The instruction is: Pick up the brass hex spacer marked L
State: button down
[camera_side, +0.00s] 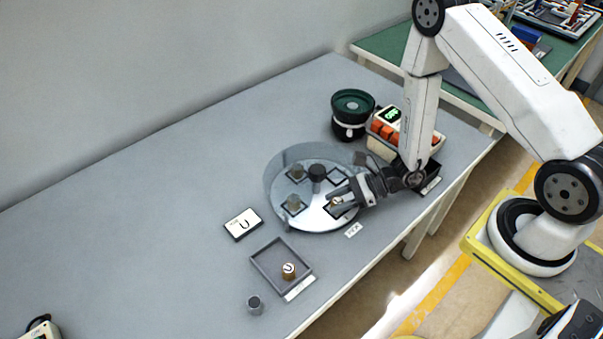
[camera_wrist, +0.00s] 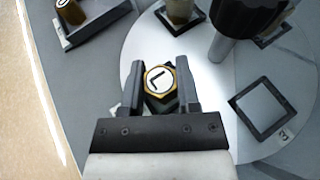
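The brass hex spacer marked L (camera_wrist: 159,80) stands on the round feeder plate, its white top with a black L facing up in the wrist view. In the side view it is a small shape (camera_side: 336,202) at the plate's right front. My gripper (camera_wrist: 160,85) has one finger on each side of it. The fingers look open, with the spacer between them; any contact is hard to see. In the side view my gripper (camera_side: 335,199) reaches in low from the right.
The round plate (camera_side: 318,218) also carries other parts on square pads around a dark central post (camera_side: 317,173). A grey tray (camera_side: 262,262) holds a brass spacer marked U (camera_side: 289,270). A card marked U (camera_side: 243,224) and a grey cylinder (camera_side: 255,305) lie nearby.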

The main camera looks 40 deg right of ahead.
aim_at(337, 200)
jog(key=shift+r, duration=0.2)
dwell(0.3)
jog(key=shift+r, duration=4.8)
